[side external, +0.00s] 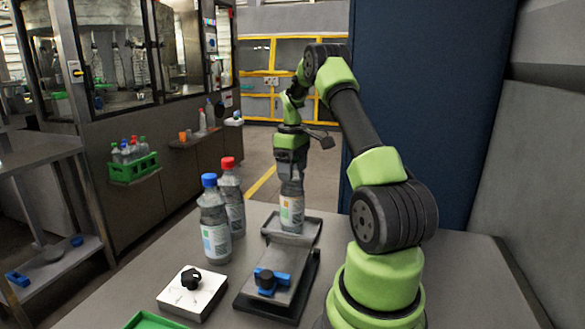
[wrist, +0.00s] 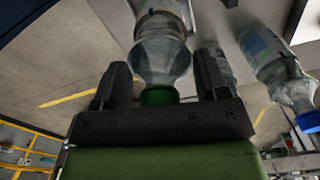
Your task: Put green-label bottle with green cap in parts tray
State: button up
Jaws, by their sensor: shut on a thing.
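My gripper (wrist: 158,88) is shut on a clear bottle (side external: 291,207) by its neck, and the bottle hangs upright below my gripper (side external: 291,178) in the side view. Its green cap (wrist: 159,96) shows between the fingers in the wrist view, with the clear bottle body (wrist: 162,55) beyond. Its pale label carries a small orange patch in the side view. The bottle's base is at the back of a dark fixture (side external: 303,283); I cannot tell whether it touches. A green tray (side external: 150,321) is cut off at the bottom edge of the side view.
A blue-capped bottle (side external: 214,225) and a red-capped bottle (side external: 231,195) stand close on the left. A blue clamp (side external: 272,281) sits on the fixture's front. A white box with a black knob (side external: 193,293) stands front left. The table is clear at far right.

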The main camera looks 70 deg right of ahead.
jog(key=shift+f, duration=0.1)
jog(key=o, duration=1.6)
jog(key=shift+o, duration=0.2)
